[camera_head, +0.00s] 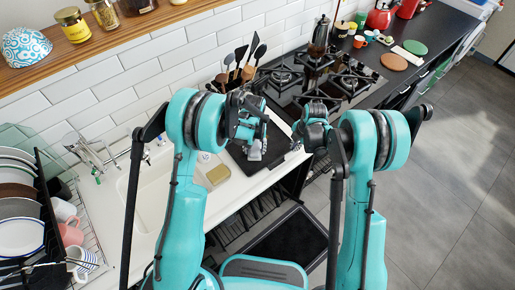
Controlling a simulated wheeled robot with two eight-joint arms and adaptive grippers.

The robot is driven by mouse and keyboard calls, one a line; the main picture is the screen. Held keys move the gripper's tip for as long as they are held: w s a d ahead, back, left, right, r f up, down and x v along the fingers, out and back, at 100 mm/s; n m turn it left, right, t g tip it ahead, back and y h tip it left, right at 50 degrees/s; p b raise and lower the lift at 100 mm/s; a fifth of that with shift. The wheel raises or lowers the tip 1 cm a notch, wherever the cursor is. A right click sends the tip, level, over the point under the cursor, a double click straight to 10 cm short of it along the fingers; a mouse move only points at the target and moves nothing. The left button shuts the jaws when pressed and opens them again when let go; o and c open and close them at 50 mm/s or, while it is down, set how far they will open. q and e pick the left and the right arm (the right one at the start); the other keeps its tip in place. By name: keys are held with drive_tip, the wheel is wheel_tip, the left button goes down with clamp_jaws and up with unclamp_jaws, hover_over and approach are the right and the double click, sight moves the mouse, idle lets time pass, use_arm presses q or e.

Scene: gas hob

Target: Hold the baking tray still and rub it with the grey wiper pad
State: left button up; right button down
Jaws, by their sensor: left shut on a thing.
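The dark baking tray (276,148) lies on the white counter in front of the hob, partly hidden by my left arm and gripper. My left gripper (255,138) is over the tray and shut on a small grey thing, which looks like the grey wiper pad (254,151). The pad is at or just above the tray's surface; I cannot tell whether it touches. My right gripper (300,143) is at the tray's right edge. Its fingers are small and partly hidden, so I cannot tell whether it is open or grips the rim.
The black gas hob (318,78) with a moka pot (319,36) lies behind the tray. A utensil holder (236,78) stands by the wall. A yellowish sponge (217,174) lies left of the tray, near the sink (152,190). A dish rack (75,240) stands far left.

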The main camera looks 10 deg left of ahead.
use_arm(q)
drive_tip(key=shift+w+a, duration=1)
drive_tip(key=shift+w, duration=0.1)
drive_tip(key=shift+s+d+f, duration=0.15)
drive_tip(key=shift+s+d, duration=0.6)
drive_tip(key=shift+s+d+f, duration=0.1)
drive_tip(key=shift+s+d, duration=0.6)
drive_tip(key=shift+s, duration=0.05)
drive_tip(key=shift+w+a+r, duration=0.1)
drive_tip(key=shift+r, duration=1.7)
drive_tip(key=shift+w+a+r, duration=0.1)
drive_tip(key=shift+r, duration=1.65)
clamp_jaws()
approach(268, 146)
drive_tip(key=shift+s, duration=0.1)
drive_tip(key=shift+f, duration=2.9)
drive_tip(key=shift+f, duration=0.7)
